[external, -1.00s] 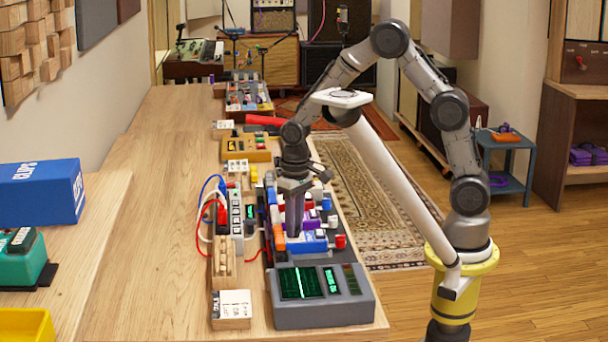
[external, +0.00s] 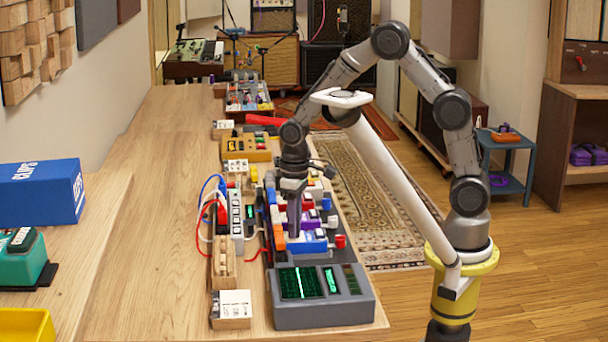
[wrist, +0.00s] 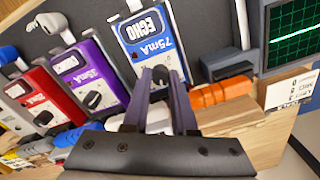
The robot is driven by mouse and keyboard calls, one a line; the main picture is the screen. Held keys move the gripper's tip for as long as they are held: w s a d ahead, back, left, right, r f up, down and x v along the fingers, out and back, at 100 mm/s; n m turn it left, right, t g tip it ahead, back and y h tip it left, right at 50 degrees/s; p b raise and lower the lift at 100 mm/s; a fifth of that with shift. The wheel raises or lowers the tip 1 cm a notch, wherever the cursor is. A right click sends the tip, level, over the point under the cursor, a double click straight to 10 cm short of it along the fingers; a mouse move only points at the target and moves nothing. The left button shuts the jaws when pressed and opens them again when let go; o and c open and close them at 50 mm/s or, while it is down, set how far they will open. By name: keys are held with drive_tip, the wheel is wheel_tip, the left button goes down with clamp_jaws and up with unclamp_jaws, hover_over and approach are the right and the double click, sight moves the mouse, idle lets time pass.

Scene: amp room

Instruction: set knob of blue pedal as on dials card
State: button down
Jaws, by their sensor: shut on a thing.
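The blue pedal (wrist: 143,35) has a white label reading ECHO and 75mA, upside down in the wrist view. In the external view the blue pedal (external: 309,246) is at the near end of the pedal row. My gripper (wrist: 160,73) points down over it, its fingers shut on the dark knob near the pedal's lower edge. The fingertips hide most of the knob, so its pointer cannot be read. My gripper (external: 293,234) also shows in the external view. A white card (wrist: 293,89) on a wooden block appears to be the dials card; its small writing is hard to read.
A purple pedal (wrist: 85,70) and a red pedal (wrist: 40,95) sit beside the blue one. A grey unit with a green screen (wrist: 292,35) is close by. A power strip with cables (external: 236,212) runs left of the board.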

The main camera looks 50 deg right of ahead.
drive_tip(key=n, duration=0.6)
drive_tip(key=shift+n, duration=0.3)
drive_tip(key=n, duration=0.6)
drive_tip(key=shift+a, duration=0.1)
idle(0.3)
drive_tip(key=c, duration=1)
unclamp_jaws()
wheel_tip(320, 180, up, 14)
drive_tip(key=shift+w, duration=0.15)
